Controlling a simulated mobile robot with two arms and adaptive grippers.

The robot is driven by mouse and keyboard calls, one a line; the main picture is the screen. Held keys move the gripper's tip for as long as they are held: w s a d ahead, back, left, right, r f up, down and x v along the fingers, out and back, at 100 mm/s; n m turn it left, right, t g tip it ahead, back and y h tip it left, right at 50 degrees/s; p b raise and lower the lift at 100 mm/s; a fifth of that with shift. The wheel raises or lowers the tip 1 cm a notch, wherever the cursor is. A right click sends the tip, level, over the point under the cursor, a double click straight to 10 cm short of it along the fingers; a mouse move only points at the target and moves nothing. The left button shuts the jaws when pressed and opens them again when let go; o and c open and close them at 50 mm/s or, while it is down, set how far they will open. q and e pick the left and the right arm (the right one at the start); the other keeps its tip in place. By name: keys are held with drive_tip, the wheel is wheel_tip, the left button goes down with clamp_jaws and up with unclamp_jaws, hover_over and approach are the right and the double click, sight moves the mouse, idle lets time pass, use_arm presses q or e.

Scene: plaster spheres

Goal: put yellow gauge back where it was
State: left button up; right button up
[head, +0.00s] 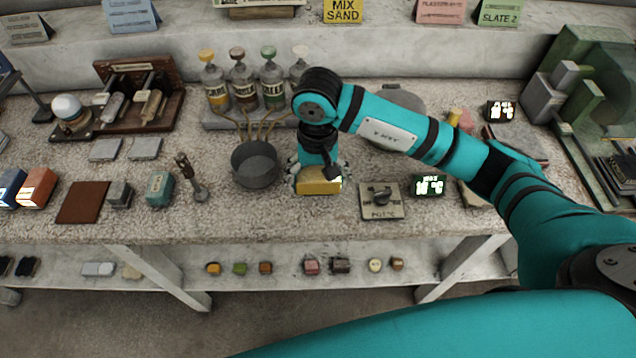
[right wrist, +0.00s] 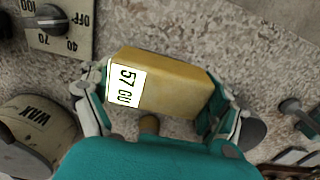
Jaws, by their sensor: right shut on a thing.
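The yellow gauge (head: 320,187) is a small box near the front edge of the stone workbench, between the grey pan and the dial plate. In the right wrist view, the gauge (right wrist: 180,85) shows a white display with dark characters like "57" on its left end. My right gripper (head: 318,172) is above it with its fingers closed around it, and the fingers show on both sides in the wrist view (right wrist: 160,105). I cannot tell whether its underside touches the bench. My left gripper is not in view.
The grey pan (head: 255,168) stands close left of the gauge. The dial plate (head: 380,201) lies just right, with a green-display gauge (head: 430,186) beyond it. Several bottles (head: 240,85) stand behind. A lower shelf (head: 290,284) holds small blocks.

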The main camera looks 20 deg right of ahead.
sight(318, 189)
wheel_tip(318, 189, down, 2)
drive_tip(key=shift+s+f+p, duration=0.1)
drive_tip(key=shift+p, duration=0.3)
drive_tip(key=shift+f, duration=0.3)
drive_tip(key=shift+f+b, duration=0.2)
drive_tip(key=shift+b, duration=0.1)
drive_tip(key=o, duration=0.9)
drive_tip(key=shift+r, duration=0.1)
